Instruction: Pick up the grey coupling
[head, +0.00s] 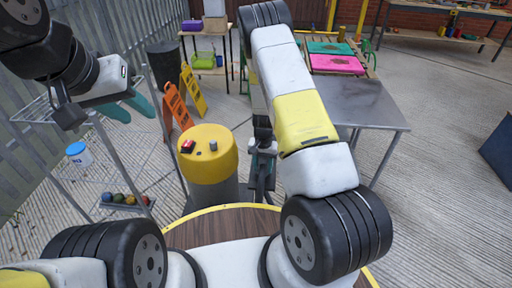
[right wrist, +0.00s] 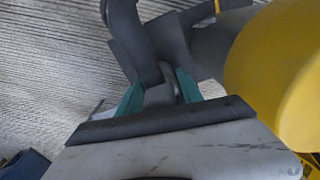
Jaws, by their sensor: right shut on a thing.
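A small grey piece (head: 213,145) that looks like a coupling stands on top of the yellow barrel (head: 208,165) in the head view. My right gripper (right wrist: 159,92) is beside the barrel, its teal fingers shut on a grey piece (right wrist: 172,87) in the right wrist view. That piece is dim and mostly hidden, so I cannot tell whether it is a coupling. In the head view my right arm arches over and its hand hangs just right of the barrel. My left gripper (head: 130,107) is open and empty, up at the left.
A red item (head: 187,146) lies on the barrel. Orange (head: 176,106) and yellow (head: 193,90) folding signs stand behind it. A grey metal table (head: 365,103) is at the right.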

